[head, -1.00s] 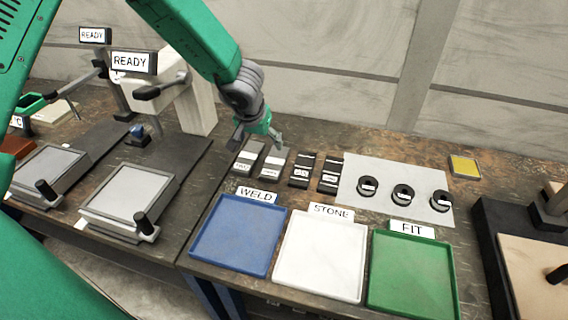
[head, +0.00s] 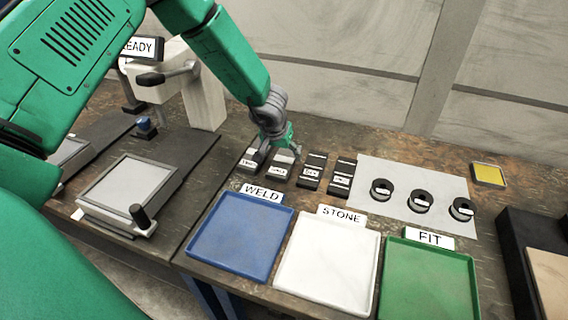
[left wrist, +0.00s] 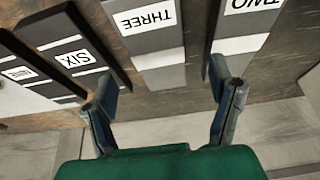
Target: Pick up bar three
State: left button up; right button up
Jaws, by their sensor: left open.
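Bar three (left wrist: 150,45) lies on the bench with its THREE label upside down in the left wrist view. It is grey with a pale band, and is second from the left in the row in the head view (head: 279,171). My left gripper (left wrist: 165,80) is open and empty. Its fingers appear on either side of bar three's near end in the wrist view, and I cannot tell how far above it they are. In the head view the left gripper (head: 278,148) is over the back end of the bar and hides part of it. My right gripper is not in view.
Bar two (left wrist: 245,25) and bar six (left wrist: 75,60) lie close on either side. Another dark bar (head: 342,178) follows. A blue tray (head: 240,238), white tray (head: 328,262) and green tray (head: 430,280) stand in front. A pale sheet holds black round parts (head: 420,202).

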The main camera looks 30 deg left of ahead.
aim_at(284, 159)
pick_arm(q)
jog(key=x, duration=0.4)
jog(key=shift+d+f+b, duration=0.1)
jog(key=shift+f+b, duration=0.15)
jog(key=shift+b, duration=0.05)
jog(key=shift+s+r, duration=0.1)
jog(key=c, duration=1.7)
jog(key=shift+r, duration=0.1)
grip_shut()
